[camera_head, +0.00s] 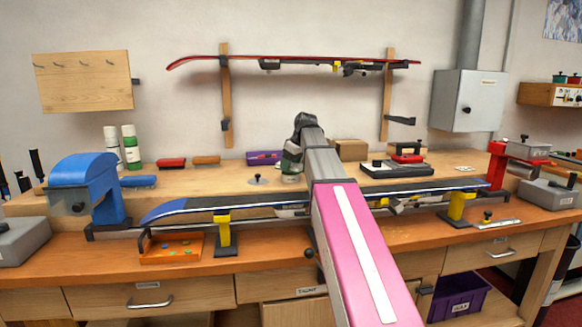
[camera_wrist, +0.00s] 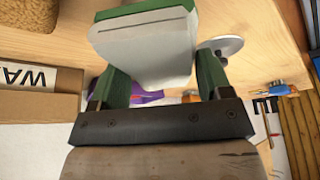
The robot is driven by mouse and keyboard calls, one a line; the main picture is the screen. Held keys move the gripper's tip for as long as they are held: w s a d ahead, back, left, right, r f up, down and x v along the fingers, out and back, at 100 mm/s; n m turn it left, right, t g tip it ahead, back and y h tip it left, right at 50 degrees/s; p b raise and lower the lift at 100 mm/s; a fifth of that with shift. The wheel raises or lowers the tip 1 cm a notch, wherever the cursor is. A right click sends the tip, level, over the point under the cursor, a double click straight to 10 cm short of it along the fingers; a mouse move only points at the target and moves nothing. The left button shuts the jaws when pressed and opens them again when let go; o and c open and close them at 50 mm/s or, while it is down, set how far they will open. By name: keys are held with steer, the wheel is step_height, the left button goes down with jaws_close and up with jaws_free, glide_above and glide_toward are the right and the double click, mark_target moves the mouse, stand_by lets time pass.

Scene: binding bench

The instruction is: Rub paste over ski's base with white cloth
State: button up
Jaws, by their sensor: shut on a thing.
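The ski (camera_head: 330,197) lies along the front of the bench in vises, dark base up, with a blue tip at the left. My gripper (camera_head: 292,158) is low over the bench behind the ski's middle. In the wrist view its two green fingers (camera_wrist: 163,78) are shut on a pale, rounded white-and-green object (camera_wrist: 145,58). The object also shows small in the head view (camera_head: 291,173), apart from the ski. I cannot tell whether it is a cloth or a container. My arm hides part of the ski's middle. I cannot make out a separate white cloth or any paste.
A blue vise (camera_head: 88,190) and a red vise (camera_head: 497,165) stand at the ends, with yellow supports (camera_head: 223,231) between. A grey disc with a knob (camera_head: 257,181) lies left of my gripper. A cardboard box (camera_head: 351,150) and a black tray (camera_head: 396,169) stand behind, right.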

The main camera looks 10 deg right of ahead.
steer(key=shift+r, duration=2.85)
